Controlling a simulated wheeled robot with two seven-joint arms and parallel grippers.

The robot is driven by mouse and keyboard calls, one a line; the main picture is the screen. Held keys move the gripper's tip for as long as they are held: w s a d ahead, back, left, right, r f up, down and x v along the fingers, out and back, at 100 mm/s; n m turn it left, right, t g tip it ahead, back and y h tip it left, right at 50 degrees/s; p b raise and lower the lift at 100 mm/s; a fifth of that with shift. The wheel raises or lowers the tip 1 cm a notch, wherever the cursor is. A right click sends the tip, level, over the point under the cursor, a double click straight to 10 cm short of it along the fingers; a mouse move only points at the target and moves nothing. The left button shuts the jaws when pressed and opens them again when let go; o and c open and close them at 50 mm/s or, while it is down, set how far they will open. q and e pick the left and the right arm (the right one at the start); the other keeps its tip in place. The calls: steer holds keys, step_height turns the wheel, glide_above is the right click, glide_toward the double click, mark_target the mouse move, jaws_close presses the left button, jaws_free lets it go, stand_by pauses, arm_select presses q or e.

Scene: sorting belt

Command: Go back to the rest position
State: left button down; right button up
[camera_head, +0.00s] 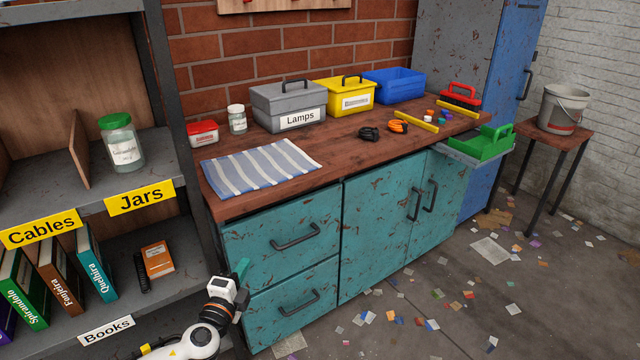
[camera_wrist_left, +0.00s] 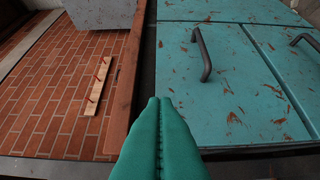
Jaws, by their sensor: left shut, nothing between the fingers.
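My left gripper (camera_head: 242,268) shows at the bottom of the head view, low in front of the teal cabinet's left drawers. Its two green fingers are closed together with nothing between them. In the left wrist view the closed green fingers (camera_wrist_left: 159,100) point toward the teal cabinet front and its dark handle (camera_wrist_left: 202,54). The fingers look apart from the cabinet. My right gripper is not in view.
The shelf unit (camera_head: 60,195) with books and a jar (camera_head: 121,143) stands close on the left. The teal cabinet (camera_head: 375,225) carries a striped cloth (camera_head: 260,166), a grey Lamps box (camera_head: 288,105) and other boxes. Paper scraps litter the open floor (camera_head: 400,325) at right.

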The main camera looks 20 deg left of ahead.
arm_select(q)
steer(key=s+d+f+n+g+y, duration=0.1)
steer(key=s+d+f+n+g, duration=0.1)
steer(key=s+f+n+g, duration=0.6)
steer(key=s+d+f+n+g+y, duration=0.1)
steer(key=s+f+n, duration=0.3)
steer(key=f, duration=0.7)
steer(key=s+d+f+n+g+h, duration=0.1)
steer(key=s+d+f+g+h, duration=0.15)
steer(key=s+d+f, duration=0.35)
steer(key=s+d+f+n+g+h, duration=0.15)
steer(key=s+d+g, duration=0.25)
steer(key=s, duration=0.5)
steer(key=s+a+f+p, duration=0.1)
steer(key=s+f+p, duration=0.2)
steer(key=s+p, duration=0.6)
steer(key=s+a+f+g+p, duration=0.1)
steer(key=s+f+p, duration=0.2)
steer(key=s+p, duration=0.6)
steer(key=shift+s+a, duration=0.25)
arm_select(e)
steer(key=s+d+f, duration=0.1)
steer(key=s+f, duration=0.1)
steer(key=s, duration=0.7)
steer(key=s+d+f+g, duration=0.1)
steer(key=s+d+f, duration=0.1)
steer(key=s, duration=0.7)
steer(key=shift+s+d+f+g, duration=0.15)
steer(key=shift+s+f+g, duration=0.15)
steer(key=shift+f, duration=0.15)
